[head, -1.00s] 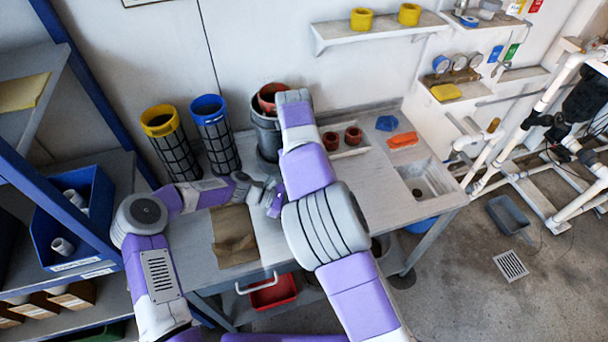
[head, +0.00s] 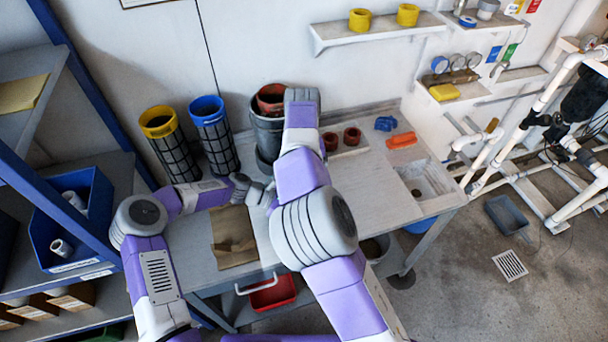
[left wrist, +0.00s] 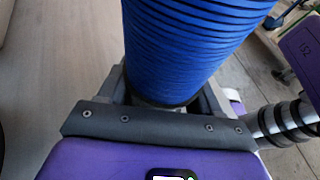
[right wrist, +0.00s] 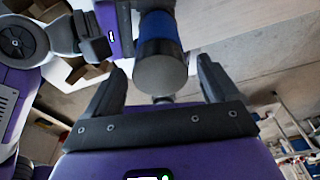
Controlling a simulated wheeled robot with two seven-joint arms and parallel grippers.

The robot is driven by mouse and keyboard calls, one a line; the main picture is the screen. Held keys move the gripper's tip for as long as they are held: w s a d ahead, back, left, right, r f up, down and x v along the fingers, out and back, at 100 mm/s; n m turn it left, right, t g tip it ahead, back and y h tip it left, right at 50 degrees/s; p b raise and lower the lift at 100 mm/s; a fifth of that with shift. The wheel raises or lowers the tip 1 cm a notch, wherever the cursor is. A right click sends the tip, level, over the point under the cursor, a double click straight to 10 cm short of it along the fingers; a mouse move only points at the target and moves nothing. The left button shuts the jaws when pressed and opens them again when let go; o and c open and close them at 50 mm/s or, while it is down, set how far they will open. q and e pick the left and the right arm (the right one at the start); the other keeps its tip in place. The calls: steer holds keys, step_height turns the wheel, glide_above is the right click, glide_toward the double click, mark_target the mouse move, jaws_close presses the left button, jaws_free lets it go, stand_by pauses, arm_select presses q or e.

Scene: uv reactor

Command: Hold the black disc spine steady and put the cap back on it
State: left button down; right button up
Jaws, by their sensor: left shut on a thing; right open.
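My left gripper (left wrist: 163,98) is shut on the lower end of a ribbed stack of blue discs (left wrist: 190,40), which fills the top of the left wrist view. In the right wrist view the held cylinder (right wrist: 158,28) shows a blue band and a grey round end face (right wrist: 160,72). I cannot tell whether that face is the cap. My right gripper (right wrist: 158,78) is open, its fingers on either side of that end, with gaps. In the head view my right arm hides the cylinder and right gripper.
On the bench (head: 330,215) stand yellow-rimmed (head: 158,120) and blue-rimmed (head: 207,108) mesh cylinders and a dark bucket (head: 266,132) behind my grippers. Two small red pots (head: 352,136) and a sink (head: 420,180) are to the right.

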steer(key=shift+r, duration=0.1)
steer(key=shift+r, duration=2.15)
arm_select(q)
steer(key=shift+r, duration=0.1)
arm_select(e)
steer(key=shift+c, duration=0.5)
